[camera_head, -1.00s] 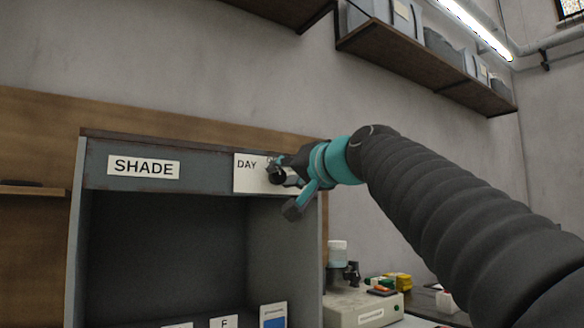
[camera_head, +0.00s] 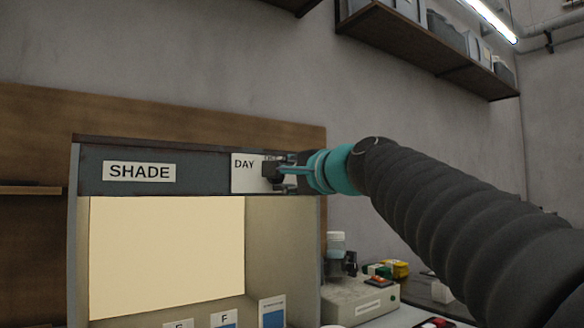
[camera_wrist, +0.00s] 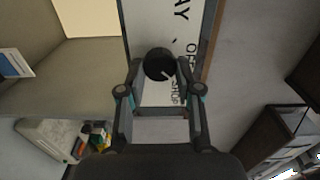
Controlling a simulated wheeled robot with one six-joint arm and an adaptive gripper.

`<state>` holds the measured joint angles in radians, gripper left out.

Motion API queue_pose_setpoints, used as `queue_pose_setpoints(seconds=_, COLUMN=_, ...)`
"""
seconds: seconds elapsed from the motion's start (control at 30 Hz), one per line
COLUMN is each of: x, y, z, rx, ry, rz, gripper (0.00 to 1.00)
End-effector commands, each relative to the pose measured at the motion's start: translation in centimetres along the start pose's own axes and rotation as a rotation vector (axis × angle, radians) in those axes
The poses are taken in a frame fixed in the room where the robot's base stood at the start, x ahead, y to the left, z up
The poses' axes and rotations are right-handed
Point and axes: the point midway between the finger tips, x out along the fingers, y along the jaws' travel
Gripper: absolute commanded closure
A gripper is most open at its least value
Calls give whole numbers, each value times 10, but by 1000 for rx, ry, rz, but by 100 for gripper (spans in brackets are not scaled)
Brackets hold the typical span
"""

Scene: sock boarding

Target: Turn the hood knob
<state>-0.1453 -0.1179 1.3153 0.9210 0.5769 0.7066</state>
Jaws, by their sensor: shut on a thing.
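The hood knob (camera_wrist: 158,64) is black and round with a pale pointer line, which slants to the lower right in the wrist view. It sits on a white label plate (camera_head: 245,173) marked DAY on the hood's front panel. In the wrist view, OFF and SHOP can also be read on the plate. My gripper (camera_head: 280,172) is at the plate and is shut on the knob, with one finger on each side in the wrist view (camera_wrist: 159,72). In the head view the gripper mostly hides the knob. The hood's interior (camera_head: 165,255) is lit a warm cream.
A SHADE label (camera_head: 139,171) is on the hood's (camera_head: 200,185) panel. Small cards stand inside, including a blue and white one (camera_head: 272,312). A pale device (camera_head: 360,303) and coloured items stand to the right. A loaded wall shelf (camera_head: 420,50) hangs above my arm.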

Motion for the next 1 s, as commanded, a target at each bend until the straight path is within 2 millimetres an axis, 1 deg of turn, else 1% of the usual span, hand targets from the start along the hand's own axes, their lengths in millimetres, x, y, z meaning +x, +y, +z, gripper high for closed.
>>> queue_pose_setpoints(seconds=0.03, x=1, y=-2, z=1, rx=35, ry=-2, rz=-1, gripper=100)
queue_pose_setpoints(seconds=0.2, x=1, y=-2, z=0, rx=129, ry=-1, rz=-1, gripper=100)
queue_pose_setpoints(seconds=0.4, x=1, y=-1, z=0, rx=194, ry=-1, rz=-3, gripper=100)
queue_pose_setpoints(seconds=0.97, x=0, y=-1, z=0, rx=221, ry=0, rz=-3, gripper=100)
queue_pose_setpoints(seconds=1.0, x=0, y=-1, z=0, rx=221, ry=0, rz=-3, gripper=58)
